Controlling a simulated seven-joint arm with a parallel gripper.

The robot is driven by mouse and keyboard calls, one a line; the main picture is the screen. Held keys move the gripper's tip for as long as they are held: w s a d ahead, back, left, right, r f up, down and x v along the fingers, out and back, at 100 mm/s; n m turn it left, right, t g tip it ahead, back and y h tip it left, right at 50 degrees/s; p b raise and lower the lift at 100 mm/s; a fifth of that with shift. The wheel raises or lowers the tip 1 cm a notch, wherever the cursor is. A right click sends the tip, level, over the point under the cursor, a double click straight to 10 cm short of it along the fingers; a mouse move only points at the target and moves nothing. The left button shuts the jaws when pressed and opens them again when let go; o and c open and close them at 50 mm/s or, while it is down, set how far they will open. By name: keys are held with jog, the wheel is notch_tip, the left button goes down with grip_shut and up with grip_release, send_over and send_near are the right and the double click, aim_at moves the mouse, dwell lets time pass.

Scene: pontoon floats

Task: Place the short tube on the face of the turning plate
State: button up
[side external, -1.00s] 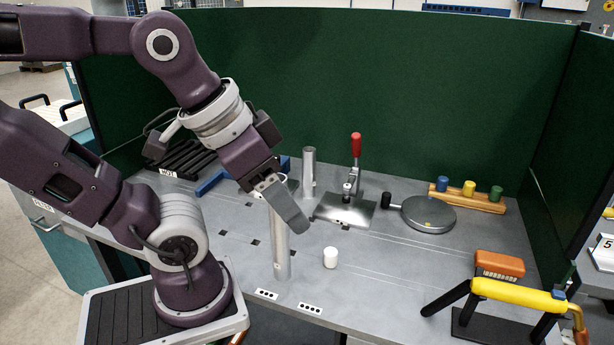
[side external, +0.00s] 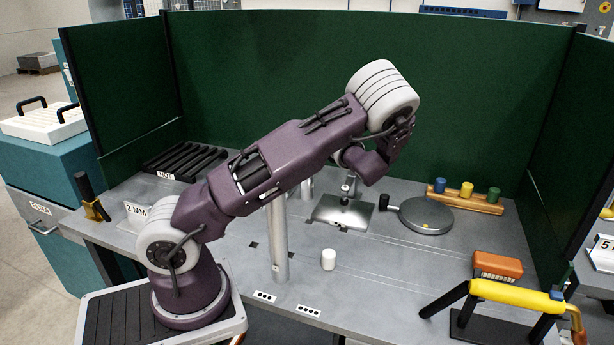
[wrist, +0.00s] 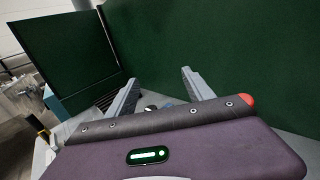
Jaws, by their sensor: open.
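A small white cylinder (side external: 328,259), the likeliest short tube, stands upright on the grey bench; I cannot tell whether it is hollow. The turning plate (side external: 427,213) is a round grey disc with a dark knob at its left and a small yellow mark near its front edge; its face is bare. My gripper (wrist: 159,75) is open in the wrist view, its two grey fingers spread with nothing held. In the side view my wrist is above the clamp area, left of the plate, and the fingers are hidden. The white cylinder is well below and in front of it.
A tall silver post (side external: 279,240) stands left of the white cylinder. A clamp on a metal plate (side external: 343,211) is partly behind my arm. A wooden block with coloured pegs (side external: 465,200) is behind the turning plate. A yellow-handled tool (side external: 515,296) is front right. Green walls (side external: 480,90) enclose the bench.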

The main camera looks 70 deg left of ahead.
notch_tip(320, 180, down, 13)
jog(key=a+f, duration=0.1)
jog(key=a, duration=0.6)
jog(key=shift+w, duration=0.2)
grip_shut()
